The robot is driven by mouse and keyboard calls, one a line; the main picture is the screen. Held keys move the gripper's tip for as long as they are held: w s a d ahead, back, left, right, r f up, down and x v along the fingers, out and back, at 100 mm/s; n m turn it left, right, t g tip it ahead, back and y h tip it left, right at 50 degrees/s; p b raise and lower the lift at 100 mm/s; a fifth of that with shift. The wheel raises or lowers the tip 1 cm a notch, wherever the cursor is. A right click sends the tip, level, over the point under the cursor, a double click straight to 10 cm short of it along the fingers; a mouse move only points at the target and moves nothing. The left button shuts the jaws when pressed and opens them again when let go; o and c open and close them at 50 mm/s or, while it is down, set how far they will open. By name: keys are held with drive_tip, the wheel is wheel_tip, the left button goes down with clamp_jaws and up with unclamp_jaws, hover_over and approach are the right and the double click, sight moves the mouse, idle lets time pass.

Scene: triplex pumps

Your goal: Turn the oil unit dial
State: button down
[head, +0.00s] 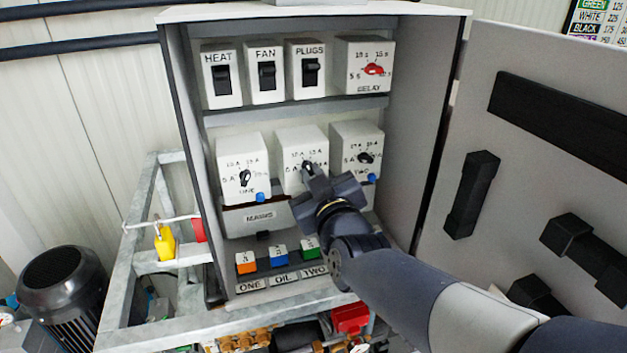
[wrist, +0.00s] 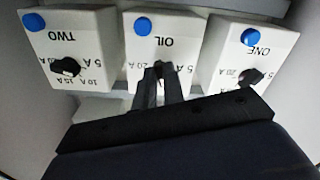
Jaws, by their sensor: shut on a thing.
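The oil unit (head: 292,143) is the middle white box in the cabinet's second row. In the wrist view the oil unit (wrist: 140,52) appears upside down, with its OIL label and blue button (wrist: 142,26). My gripper (head: 311,173) reaches it from the lower right. In the wrist view my gripper (wrist: 160,78) has its two dark fingers close together on the black oil unit dial (wrist: 158,67). The fingers hide much of the dial, so its exact setting is hard to read.
Dial units ONE (head: 240,165) and TWO (head: 358,146) stand close on either side. Switches and a red delay dial (head: 373,69) sit above. Coloured buttons (head: 278,255) sit below. The cabinet door (head: 480,90) stands open at right, with black handles.

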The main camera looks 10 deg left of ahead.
drive_tip(key=m+b, duration=0.2)
drive_tip(key=b, duration=0.1)
drive_tip(key=m+b, duration=0.1)
drive_tip(key=shift+f+m, duration=0.25)
drive_tip(key=shift+m, duration=0.15)
drive_tip(key=shift+s+a+r+m+b, duration=0.1)
drive_tip(key=shift+m+b, duration=0.7)
drive_tip(key=shift+m, duration=0.5)
drive_tip(key=shift+a+r+m+b, duration=0.1)
drive_tip(key=shift+m+b, duration=0.65)
drive_tip(key=shift+m, duration=0.55)
drive_tip(key=c, duration=1.5)
unclamp_jaws()
drive_tip(key=shift+s+d+r, duration=0.1)
drive_tip(key=p+v, duration=0.2)
drive_tip(key=v, duration=0.8)
drive_tip(key=shift+s, duration=0.25)
drive_tip(key=shift+d, duration=0.1)
